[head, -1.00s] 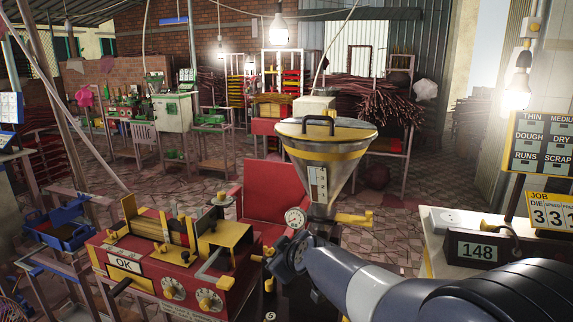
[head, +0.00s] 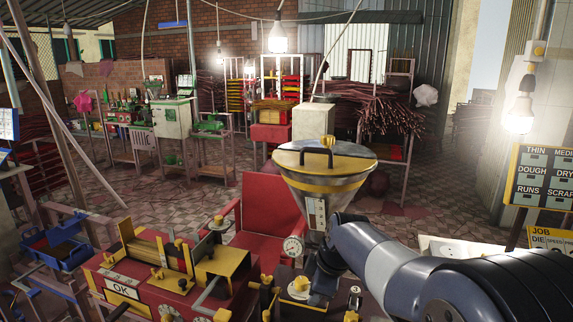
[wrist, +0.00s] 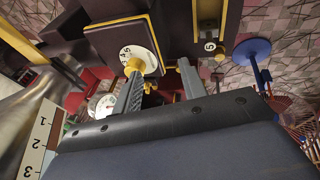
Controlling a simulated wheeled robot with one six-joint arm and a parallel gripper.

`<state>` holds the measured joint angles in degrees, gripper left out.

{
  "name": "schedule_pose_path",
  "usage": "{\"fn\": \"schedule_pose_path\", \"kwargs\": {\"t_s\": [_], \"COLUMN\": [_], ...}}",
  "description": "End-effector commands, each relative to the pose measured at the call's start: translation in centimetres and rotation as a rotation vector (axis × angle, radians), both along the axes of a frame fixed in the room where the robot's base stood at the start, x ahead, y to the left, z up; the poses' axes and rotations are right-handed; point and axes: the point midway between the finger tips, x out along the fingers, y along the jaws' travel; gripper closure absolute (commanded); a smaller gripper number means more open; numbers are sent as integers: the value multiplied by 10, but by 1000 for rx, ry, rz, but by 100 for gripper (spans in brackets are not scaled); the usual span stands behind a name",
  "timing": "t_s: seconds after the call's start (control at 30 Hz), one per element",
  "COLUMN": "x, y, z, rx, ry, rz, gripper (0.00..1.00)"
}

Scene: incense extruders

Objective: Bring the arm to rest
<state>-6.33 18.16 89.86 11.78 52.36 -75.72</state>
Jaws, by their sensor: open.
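My arm reaches in from the lower right of the head view and bends down beside the steel hopper (head: 325,190) with its yellow rim. My gripper (head: 318,284) is low at the end of it, by a white dial with a yellow knob (head: 299,287). In the wrist view my gripper (wrist: 160,88) has its two grey fingers apart, with nothing held between them. The white numbered dial (wrist: 138,62) shows just beyond the left finger. I cannot tell whether the finger touches it. The hopper's scale (wrist: 38,140) is at the left edge there.
A red machine with an OK plate (head: 122,291) stands at the lower left of the head view. A sign board (head: 541,178) and hanging bulb (head: 519,113) are at right. Open tiled floor lies beyond.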

Motion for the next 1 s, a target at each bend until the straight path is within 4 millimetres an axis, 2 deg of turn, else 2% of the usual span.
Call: {"fn": "schedule_pose_path", "kwargs": {"t_s": [0.1,0.3,0.77,1.0], "x": [-6,-13,-15,-27], "y": [-11,-21,-23,-25], "z": [6,9,8,-3], "rx": [-35,-68,-74,-82], "ry": [47,90,101,125], "rz": [17,32,33,13], "gripper": [60,60,60,60]}}
